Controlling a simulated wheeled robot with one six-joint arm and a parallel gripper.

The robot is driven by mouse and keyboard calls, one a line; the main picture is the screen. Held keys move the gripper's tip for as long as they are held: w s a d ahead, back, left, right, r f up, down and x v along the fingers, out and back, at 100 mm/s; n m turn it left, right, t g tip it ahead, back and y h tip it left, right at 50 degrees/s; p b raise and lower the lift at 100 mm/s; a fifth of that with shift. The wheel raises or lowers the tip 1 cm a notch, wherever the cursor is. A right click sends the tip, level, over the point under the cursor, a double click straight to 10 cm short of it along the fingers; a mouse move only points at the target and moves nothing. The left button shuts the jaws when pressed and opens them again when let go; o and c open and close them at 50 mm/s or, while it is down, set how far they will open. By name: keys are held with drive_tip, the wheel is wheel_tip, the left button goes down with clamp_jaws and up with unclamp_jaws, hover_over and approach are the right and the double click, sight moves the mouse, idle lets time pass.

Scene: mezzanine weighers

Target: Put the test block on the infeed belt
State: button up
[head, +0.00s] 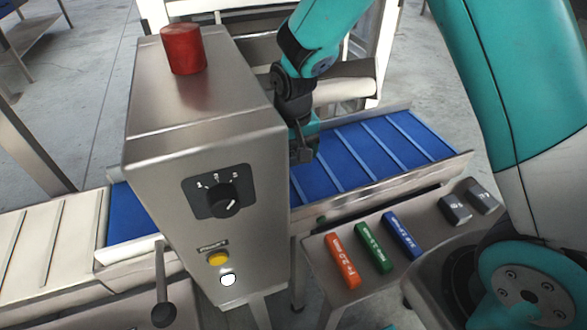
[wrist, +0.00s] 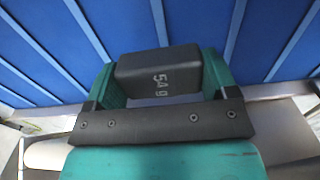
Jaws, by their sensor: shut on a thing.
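The test block (wrist: 158,76), a dark grey block with a white weight marking, is between the two green fingers of my gripper (wrist: 160,80) in the wrist view. My gripper is shut on it. In the head view my gripper (head: 302,152) is over the blue ribbed belt (head: 365,150), just right of the steel cabinet. The belt also fills the upper part of the wrist view (wrist: 200,25). I cannot tell whether the block touches the belt. The block is hard to make out in the head view.
The steel cabinet (head: 205,130) carries a red cylinder (head: 184,50), a dial (head: 222,200) and a yellow button (head: 218,258). On a shelf lie orange (head: 343,260), green (head: 373,247) and blue (head: 402,235) sticks and two grey blocks (head: 455,209). A pale belt (head: 50,240) is at left.

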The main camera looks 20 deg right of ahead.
sight(293, 177)
drive_tip(key=shift+f, duration=2.6)
drive_tip(key=shift+f, duration=0.1)
drive_tip(key=o, duration=0.8)
wheel_tip(293, 177, up, 12)
drive_tip(key=shift+r, duration=0.15)
